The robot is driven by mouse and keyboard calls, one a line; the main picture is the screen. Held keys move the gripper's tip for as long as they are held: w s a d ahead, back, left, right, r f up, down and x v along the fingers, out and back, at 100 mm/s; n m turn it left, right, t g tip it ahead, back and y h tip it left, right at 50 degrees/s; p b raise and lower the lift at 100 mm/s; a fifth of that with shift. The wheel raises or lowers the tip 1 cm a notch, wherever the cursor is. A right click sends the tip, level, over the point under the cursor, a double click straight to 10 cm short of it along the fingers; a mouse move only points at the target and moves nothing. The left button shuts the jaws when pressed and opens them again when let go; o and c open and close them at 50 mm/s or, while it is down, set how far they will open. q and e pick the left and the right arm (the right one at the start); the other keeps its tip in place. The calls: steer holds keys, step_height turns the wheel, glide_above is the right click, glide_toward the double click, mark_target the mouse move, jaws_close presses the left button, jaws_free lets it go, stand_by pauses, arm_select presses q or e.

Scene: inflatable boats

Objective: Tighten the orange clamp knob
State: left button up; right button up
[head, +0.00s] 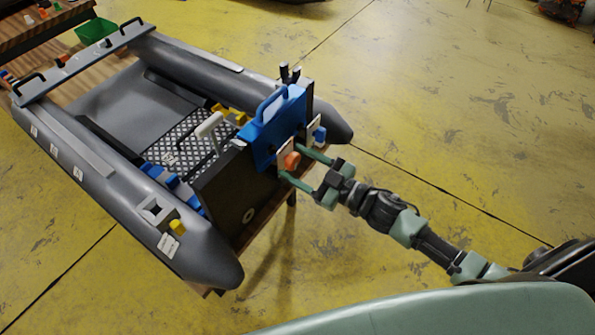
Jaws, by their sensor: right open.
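The orange clamp knob (291,160) sits on a pale plate at the outer face of the boat's dark transom, below the blue bracket (275,125). My right gripper (298,164) is at the knob with its two green fingers apart, one on each side of it. I cannot tell whether either finger touches the knob. A blue knob (319,134) sits on a second pale plate to the right, close to the upper finger. My left gripper is not in view.
The grey inflatable boat (205,262) rests on a wooden table. A green bin (95,32) stands at the back left. A white handle (208,126) and yellow and blue parts lie inside the boat.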

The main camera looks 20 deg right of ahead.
steer(key=n+b, duration=0.1)
steer(key=n, duration=0.3)
steer(key=shift+n, duration=0.3)
steer(key=n+b, duration=0.1)
steer(key=n, duration=0.3)
steer(key=shift+n+b, duration=0.35)
steer(key=shift+n, duration=0.05)
steer(key=n+b, duration=0.1)
steer(key=n, duration=0.3)
steer(key=n+b, duration=0.1)
steer(key=n, duration=0.2)
steer(key=shift+r, duration=0.15)
jaws_close()
